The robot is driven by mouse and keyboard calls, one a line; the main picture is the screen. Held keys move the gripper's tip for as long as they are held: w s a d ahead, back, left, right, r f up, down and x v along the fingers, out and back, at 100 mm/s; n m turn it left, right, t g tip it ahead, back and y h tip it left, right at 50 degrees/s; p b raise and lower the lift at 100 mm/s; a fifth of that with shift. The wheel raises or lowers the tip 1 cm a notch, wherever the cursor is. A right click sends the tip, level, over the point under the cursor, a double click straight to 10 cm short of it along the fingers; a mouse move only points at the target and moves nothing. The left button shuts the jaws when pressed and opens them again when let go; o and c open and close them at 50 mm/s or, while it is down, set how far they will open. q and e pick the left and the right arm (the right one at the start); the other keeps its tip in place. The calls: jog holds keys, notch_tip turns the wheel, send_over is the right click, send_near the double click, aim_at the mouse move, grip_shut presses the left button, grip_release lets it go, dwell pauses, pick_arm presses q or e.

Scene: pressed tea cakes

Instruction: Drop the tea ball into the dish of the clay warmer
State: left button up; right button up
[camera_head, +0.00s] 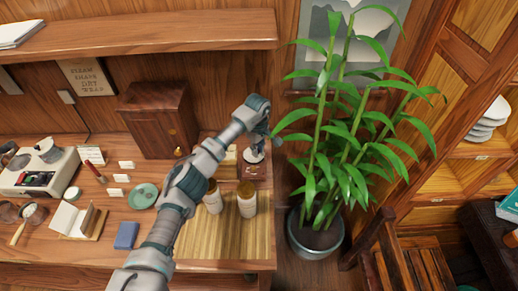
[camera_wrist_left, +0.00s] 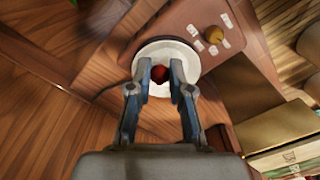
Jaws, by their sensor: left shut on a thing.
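My left gripper (camera_head: 262,131) reaches over the small brown clay warmer (camera_head: 254,173) at the table's right end. In the left wrist view, the same gripper (camera_wrist_left: 163,84) is shut on the dark red tea ball (camera_wrist_left: 160,74), held between its fingertips. The warmer's round white dish (camera_wrist_left: 150,52) lies behind the ball and fingers in that view. The warmer's brown body (camera_wrist_left: 186,18) carries a brass knob and small white labels. The exact height of the ball above the dish is hard to tell. The ball cannot be made out in the head view. My right gripper is not in view.
Two pale jars with brown lids (camera_head: 247,203) stand on a bamboo mat (camera_head: 235,240) beside my arm. A potted plant (camera_head: 318,240) spreads leaves close to the right of my gripper. A wooden cabinet (camera_head: 158,122) stands behind to the left.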

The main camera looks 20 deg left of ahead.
pick_arm(q)
jog(key=shift+a+f, duration=0.25)
jog(key=shift+a, duration=0.3)
jog(key=shift+a+f, duration=0.2)
jog(key=shift+a, duration=0.3)
jog(key=o, duration=0.4)
jog(key=shift+a, duration=0.2)
jog(key=shift+c, duration=0.2)
jog(key=o, duration=0.4)
jog(key=shift+a, duration=0.1)
jog(key=shift+d+r, duration=0.1)
jog(key=shift+d, duration=1.05)
jog(key=shift+a+r, duration=0.1)
jog(key=shift+r, duration=0.1)
jog(key=shift+w+a+r+p, duration=0.15)
jog(key=shift+a+r, duration=0.15)
jog(key=shift+r, duration=0.15)
jog(key=shift+s+a+r+p, duration=0.15)
jog(key=shift+a+r, duration=0.1)
jog(key=shift+r, duration=0.15)
jog(key=r, duration=0.4)
jog(key=shift+a, duration=0.4)
notch_tip(320, 180, up, 7)
jog(key=shift+d, duration=0.2)
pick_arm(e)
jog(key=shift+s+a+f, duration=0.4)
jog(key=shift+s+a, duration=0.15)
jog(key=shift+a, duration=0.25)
